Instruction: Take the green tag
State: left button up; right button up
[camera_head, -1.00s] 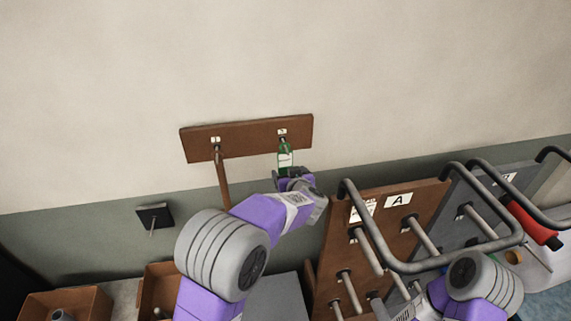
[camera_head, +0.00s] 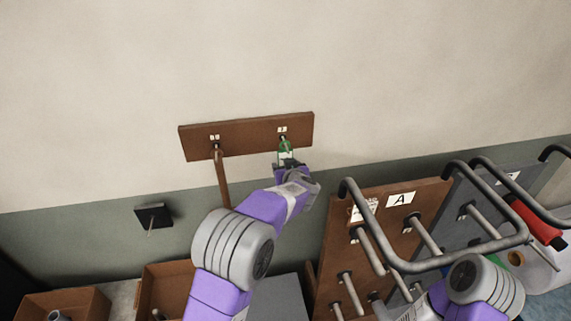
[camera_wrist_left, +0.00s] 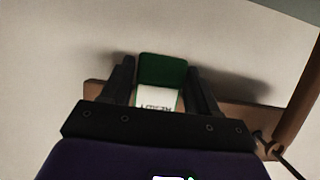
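The green tag (camera_head: 285,147) hangs from the right hook of a brown wooden board on the wall. In the left wrist view the tag (camera_wrist_left: 161,71) shows a green end and a white label with dark lettering. My left gripper (camera_head: 284,168) is at the lower part of the tag.
The hook board (camera_head: 245,134) also carries a brown stick-like item (camera_head: 223,180) on its left hook. A brown rack panel marked A (camera_head: 385,215) with pegs and grey bent bars stands to the right. Open brown boxes (camera_head: 65,303) sit at the lower left.

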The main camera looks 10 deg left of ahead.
pick_arm(q)
jog(key=c, duration=0.7)
jog(key=shift+s+d+r, duration=0.1)
jog(key=shift+s, duration=0.1)
jog(key=shift+s+d+r+p, duration=0.15)
jog(key=shift+s+r+p, duration=0.05)
jog(key=shift+s+p, duration=0.15)
jog(key=shift+s+d+r, duration=0.1)
jog(key=shift+s+d, duration=0.25)
jog(key=shift+s, duration=0.5)
jog(key=shift+s+d+r, duration=0.1)
jog(key=shift+s+d, duration=0.25)
jog(key=shift+s, duration=0.55)
jog(key=shift+s+d+r, duration=0.1)
jog(key=shift+s+d, duration=0.25)
jog(key=shift+s, duration=0.5)
